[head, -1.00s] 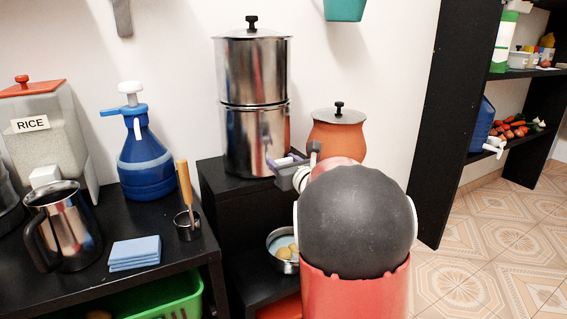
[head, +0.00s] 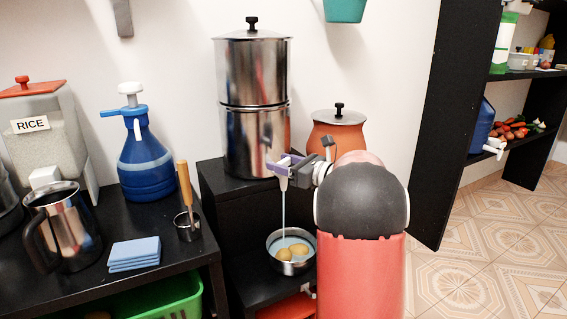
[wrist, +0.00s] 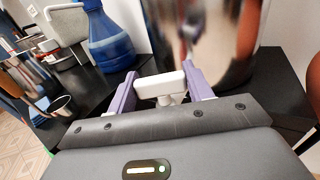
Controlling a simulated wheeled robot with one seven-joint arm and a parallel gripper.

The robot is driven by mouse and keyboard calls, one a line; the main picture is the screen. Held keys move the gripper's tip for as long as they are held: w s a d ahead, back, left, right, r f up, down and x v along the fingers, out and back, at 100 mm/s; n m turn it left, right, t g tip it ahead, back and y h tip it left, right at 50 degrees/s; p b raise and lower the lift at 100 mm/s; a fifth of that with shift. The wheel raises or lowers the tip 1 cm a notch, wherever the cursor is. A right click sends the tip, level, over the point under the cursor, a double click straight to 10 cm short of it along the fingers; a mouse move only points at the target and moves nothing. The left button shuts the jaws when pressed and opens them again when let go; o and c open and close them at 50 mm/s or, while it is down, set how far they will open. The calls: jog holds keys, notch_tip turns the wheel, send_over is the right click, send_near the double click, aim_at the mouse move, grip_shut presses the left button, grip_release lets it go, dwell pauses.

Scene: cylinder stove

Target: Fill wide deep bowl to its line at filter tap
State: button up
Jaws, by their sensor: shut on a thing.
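The tall steel filter (head: 253,135) stands on the black stand. Its white tap (head: 283,168) is on the front near the base; the white tap handle (wrist: 162,86) also shows in the wrist view. My gripper (head: 282,164) is shut on the tap handle, a purple finger on each side. A thin pale stream of water (head: 284,210) falls from the tap into the steel bowl (head: 292,269) on the lower shelf. The bowl holds pale water and yellowish round pieces (head: 291,252). A fill line cannot be made out.
A clay pot (head: 334,133) with a lid stands right of the filter, behind my arm. On the left counter are a blue pump jug (head: 147,165), a steel pitcher (head: 66,232), a rice dispenser (head: 45,125) and blue cloths (head: 134,254). Tiled floor is free at right.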

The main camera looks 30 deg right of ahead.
jog(key=shift+n+g+y, duration=0.4)
jog(key=shift+n+y, duration=0.1)
jog(key=shift+y, duration=0.2)
jog(key=o, duration=1)
jog(key=v, duration=0.7)
jog(key=shift+s+d, duration=0.25)
jog(key=shift+s, duration=0.1)
